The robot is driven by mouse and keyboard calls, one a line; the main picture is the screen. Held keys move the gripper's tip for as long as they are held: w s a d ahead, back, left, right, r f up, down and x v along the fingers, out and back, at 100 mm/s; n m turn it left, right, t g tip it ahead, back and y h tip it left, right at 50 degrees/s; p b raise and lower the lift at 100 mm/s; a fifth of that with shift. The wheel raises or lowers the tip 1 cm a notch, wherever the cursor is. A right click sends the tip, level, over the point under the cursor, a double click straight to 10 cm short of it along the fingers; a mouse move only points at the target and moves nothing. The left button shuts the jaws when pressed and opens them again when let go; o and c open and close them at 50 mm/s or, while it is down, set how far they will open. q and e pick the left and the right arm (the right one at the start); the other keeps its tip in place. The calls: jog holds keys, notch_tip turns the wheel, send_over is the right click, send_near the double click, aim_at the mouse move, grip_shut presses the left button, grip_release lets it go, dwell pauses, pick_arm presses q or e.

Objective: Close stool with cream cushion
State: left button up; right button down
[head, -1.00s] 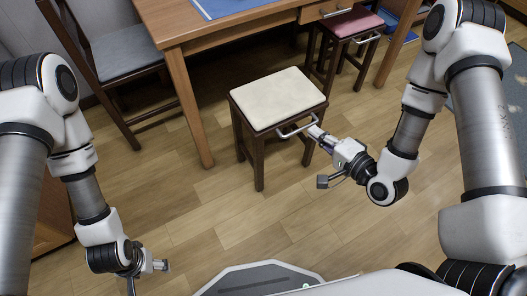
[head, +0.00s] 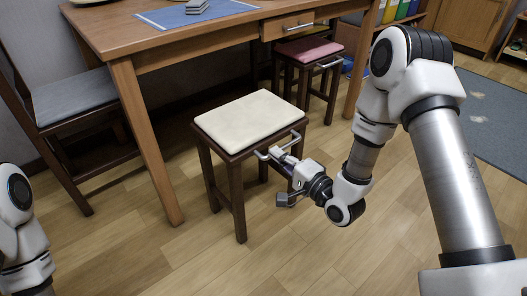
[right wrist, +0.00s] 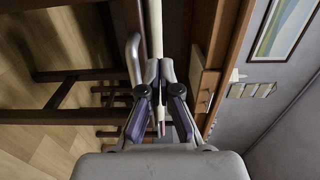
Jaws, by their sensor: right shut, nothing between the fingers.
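The stool with the cream cushion (head: 252,118) stands upright on the floor in front of the wooden table, clear of the tabletop. A metal bar handle (head: 299,138) is on its near right side. My right gripper (head: 275,152) is shut and empty, with its tips at the handle and the seat's side. In the right wrist view the shut fingertips (right wrist: 158,66) point at the pale cushion edge (right wrist: 155,28), with the handle (right wrist: 133,58) just left of them. I cannot tell whether they touch. My left gripper is out of view; only part of that arm shows.
The table (head: 148,118) has a blue mat (head: 195,13) on top and a drawer. A stool with a red cushion (head: 308,51) stands behind to the right. A chair with a grey seat (head: 72,96) is at left. The floor in front is clear.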

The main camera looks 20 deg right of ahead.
aim_at(257, 139)
jog(key=b+x, duration=0.1)
jog(key=x, duration=0.1)
jog(key=b+x, duration=0.1)
jog(key=x, duration=0.1)
jog(key=shift+w+a+f, duration=0.15)
jog(key=shift+w+f, duration=0.05)
jog(key=shift+w, duration=0.15)
jog(key=shift+w+a+r, duration=0.1)
jog(key=shift+w+r, duration=0.05)
jog(key=shift+w, duration=0.3)
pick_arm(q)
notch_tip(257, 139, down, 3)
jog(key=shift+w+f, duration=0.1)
